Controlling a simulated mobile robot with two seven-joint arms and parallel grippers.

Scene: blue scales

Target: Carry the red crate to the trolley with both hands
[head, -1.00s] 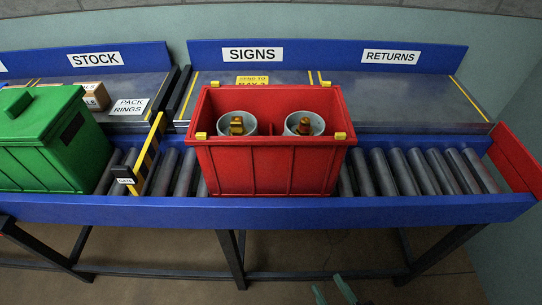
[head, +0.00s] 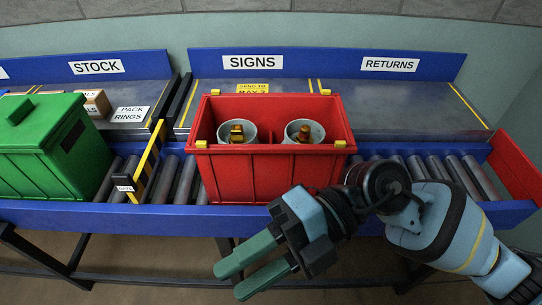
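The red crate (head: 250,177) sits upright on the roller conveyor in the middle of the head view. It is open at the top, with yellow corner pieces on its rim. Two pale round containers (head: 236,131) with brass-coloured things in them stand inside. My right gripper (head: 240,279) is in front of the conveyor, below and nearer than the crate, its two green fingers pointing left and spread apart with nothing between them. It does not touch the crate. My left gripper is out of view. No trolley shows.
A green lidded bin (head: 45,150) stands on the conveyor at left. A yellow-and-black striped gate (head: 149,160) stands between it and the crate. The conveyor's blue front rail (head: 140,217) runs across, and a red end plate (head: 517,166) is at right. Rollers right of the crate are bare.

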